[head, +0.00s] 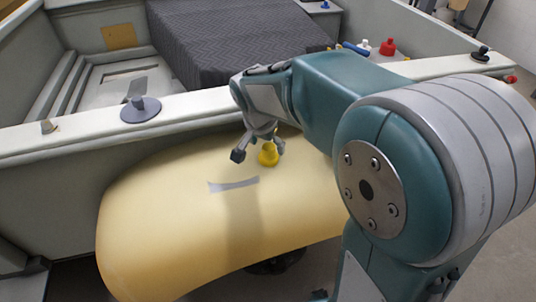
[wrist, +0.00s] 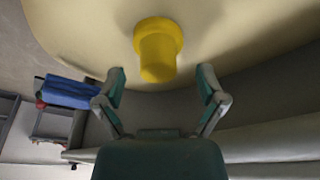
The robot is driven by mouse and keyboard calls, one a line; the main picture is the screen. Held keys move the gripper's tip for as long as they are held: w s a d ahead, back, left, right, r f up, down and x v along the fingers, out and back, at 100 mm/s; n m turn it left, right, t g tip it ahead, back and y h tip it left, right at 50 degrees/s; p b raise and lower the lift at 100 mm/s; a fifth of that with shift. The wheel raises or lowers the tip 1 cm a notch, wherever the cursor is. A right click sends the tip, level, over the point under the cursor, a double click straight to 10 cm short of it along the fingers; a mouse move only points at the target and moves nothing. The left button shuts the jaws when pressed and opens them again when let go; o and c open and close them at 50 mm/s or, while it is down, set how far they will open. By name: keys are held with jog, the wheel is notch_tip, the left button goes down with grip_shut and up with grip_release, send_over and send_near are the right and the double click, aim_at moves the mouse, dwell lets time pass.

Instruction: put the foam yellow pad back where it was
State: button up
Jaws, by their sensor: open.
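A small bright yellow flanged piece (head: 268,156), the only small yellow thing I see near my gripper, stands on a large pale yellow curved surface (head: 150,215). I cannot tell from its look whether it is foam. My gripper (head: 259,151) is open just above and beside it. In the wrist view the yellow piece (wrist: 158,48) has its wider end against the pale surface and its narrower end toward me. That narrower end lies between the lines of my two fingertips (wrist: 162,76), with a gap on each side. The gripper holds nothing.
A long pale ledge (head: 190,105) runs behind the curved surface and carries a grey disc-based knob (head: 141,108). A dark ribbed block (head: 225,40) lies beyond. A red knob (head: 387,47) and a blue piece (head: 356,49) sit farther right. A grey strip (head: 234,184) marks the curved surface.

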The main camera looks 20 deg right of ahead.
jog(key=shift+x, duration=0.9)
jog(key=c, duration=1.1)
jog(key=shift+r, duration=0.3)
notch_tip(320, 180, up, 2)
jog(key=shift+r, duration=0.15)
jog(key=s+r, duration=0.3)
jog(key=s, duration=0.1)
jog(key=s+r, duration=0.3)
jog(key=s, duration=0.2)
jog(key=s+r, duration=0.4)
jog(key=s, duration=0.1)
jog(key=shift+r, duration=0.1)
